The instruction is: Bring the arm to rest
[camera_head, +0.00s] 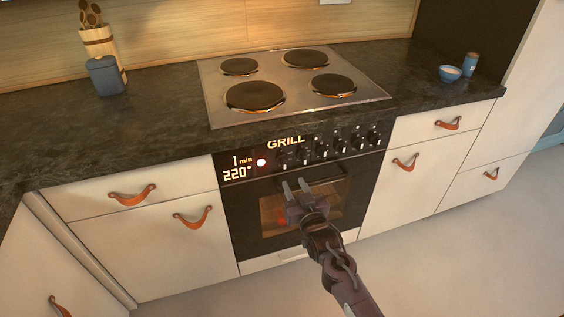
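My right arm (333,260) reaches in from the bottom right. Its gripper (295,188) is in front of the oven door (342,205), near the top of the door. Its two fingers stand apart, with nothing visible between them. Whether the fingers touch the door or its handle cannot be told. The oven door appears closed, with an orange glow behind its glass. My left gripper is not in view.
Above the oven is a cooktop (290,80) with round burners, set in a dark counter (150,120). White drawers with leather pulls (132,196) flank the oven. A blue canister (105,76), a utensil holder (98,42), and a small bowl (450,73) stand on the counter. The floor (480,260) at right is clear.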

